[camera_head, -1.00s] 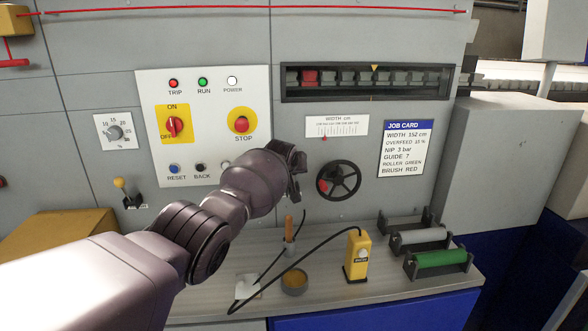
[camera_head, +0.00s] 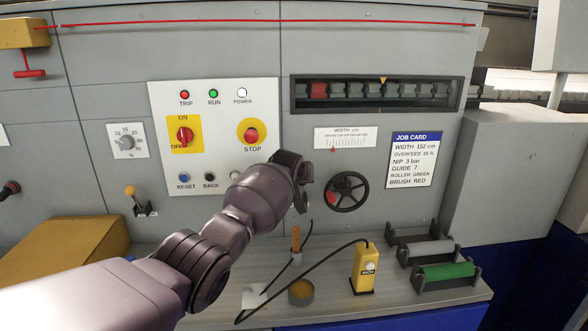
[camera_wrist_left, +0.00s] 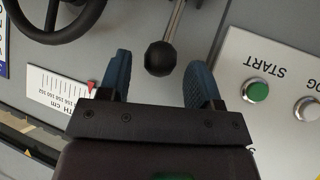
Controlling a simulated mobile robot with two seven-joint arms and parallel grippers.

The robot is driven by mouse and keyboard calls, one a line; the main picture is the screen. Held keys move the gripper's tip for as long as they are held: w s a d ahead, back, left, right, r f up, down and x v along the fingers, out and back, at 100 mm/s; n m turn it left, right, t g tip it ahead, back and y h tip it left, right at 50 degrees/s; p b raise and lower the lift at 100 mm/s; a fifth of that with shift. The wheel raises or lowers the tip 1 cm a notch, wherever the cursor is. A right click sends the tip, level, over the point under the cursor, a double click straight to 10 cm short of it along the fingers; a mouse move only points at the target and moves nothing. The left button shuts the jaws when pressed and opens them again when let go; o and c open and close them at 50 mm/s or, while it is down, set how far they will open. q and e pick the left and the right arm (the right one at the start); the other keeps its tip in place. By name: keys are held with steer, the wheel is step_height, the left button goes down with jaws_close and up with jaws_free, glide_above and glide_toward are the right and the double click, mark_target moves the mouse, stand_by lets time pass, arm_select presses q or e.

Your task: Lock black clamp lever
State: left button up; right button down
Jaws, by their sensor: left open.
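In the left wrist view, a black ball knob on a metal rod, the black clamp lever (camera_wrist_left: 160,58), stands out from the grey panel. My left gripper (camera_wrist_left: 160,62) is open, with one blue-padded finger on each side of the knob and a visible gap to each. In the head view my left gripper (camera_head: 303,188) is at the panel between the white control plate and the black handwheel (camera_head: 346,192). The lever is hidden behind it there. My right gripper is in neither view.
The handwheel is close beside the gripper. The control plate (camera_head: 212,100) carries several buttons and a rotary switch. A yellow-knobbed lever (camera_head: 130,190) is at left.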

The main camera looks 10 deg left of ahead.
arm_select(q)
steer(key=v, duration=0.8)
steer(key=shift+s+r, duration=0.25)
steer(key=shift+s, duration=0.05)
stand_by(0.4)
